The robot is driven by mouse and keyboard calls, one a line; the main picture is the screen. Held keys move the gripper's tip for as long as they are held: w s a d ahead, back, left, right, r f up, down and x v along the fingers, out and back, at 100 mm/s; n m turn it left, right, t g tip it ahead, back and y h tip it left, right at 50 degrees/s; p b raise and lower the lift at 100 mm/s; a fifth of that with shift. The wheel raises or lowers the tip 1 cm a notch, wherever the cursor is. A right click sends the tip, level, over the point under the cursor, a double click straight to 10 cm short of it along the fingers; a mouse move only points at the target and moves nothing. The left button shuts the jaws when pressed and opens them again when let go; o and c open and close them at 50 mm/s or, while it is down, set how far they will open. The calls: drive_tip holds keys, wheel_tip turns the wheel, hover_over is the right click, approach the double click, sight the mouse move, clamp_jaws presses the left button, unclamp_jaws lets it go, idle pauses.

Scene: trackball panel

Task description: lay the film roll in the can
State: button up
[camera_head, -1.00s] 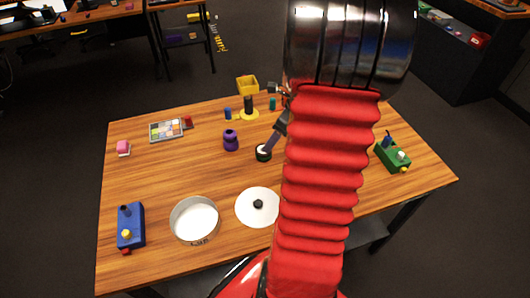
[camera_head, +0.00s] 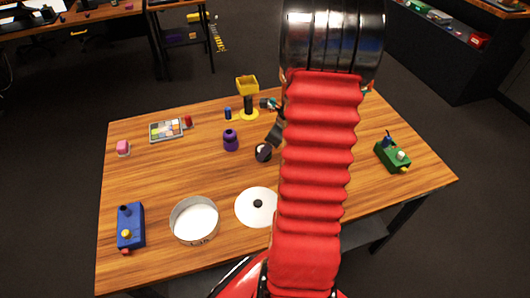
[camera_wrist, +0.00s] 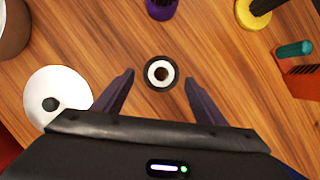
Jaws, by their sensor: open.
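The film roll (camera_head: 263,153), a small black and white ring, lies on the table right of the purple object. In the wrist view the roll (camera_wrist: 149,81) shows its white ring and dark centre. My gripper (camera_wrist: 159,78) is open and empty, with its fingertips on either side of the roll's near part; whether they touch it cannot be told. In the head view my arm hides most of the gripper. The can (camera_head: 194,239) is a round, open metal tin with a white inside, at the front left. Its side shows at the wrist view's upper left (camera_wrist: 12,30).
A white lid (camera_head: 244,213) with a black knob lies flat between can and roll. The purple object (camera_head: 230,142) and a yellow-topped stand (camera_head: 248,88) are behind. A blue box (camera_head: 130,232) is left of the can, a green box (camera_head: 391,158) far right.

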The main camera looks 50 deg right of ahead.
drive_tip(key=shift+x, duration=1.35)
drive_tip(key=c, duration=1.2)
drive_tip(key=shift+r, duration=0.15)
wheel_tip(320, 180, up, 10)
drive_tip(key=shift+f, duration=0.1)
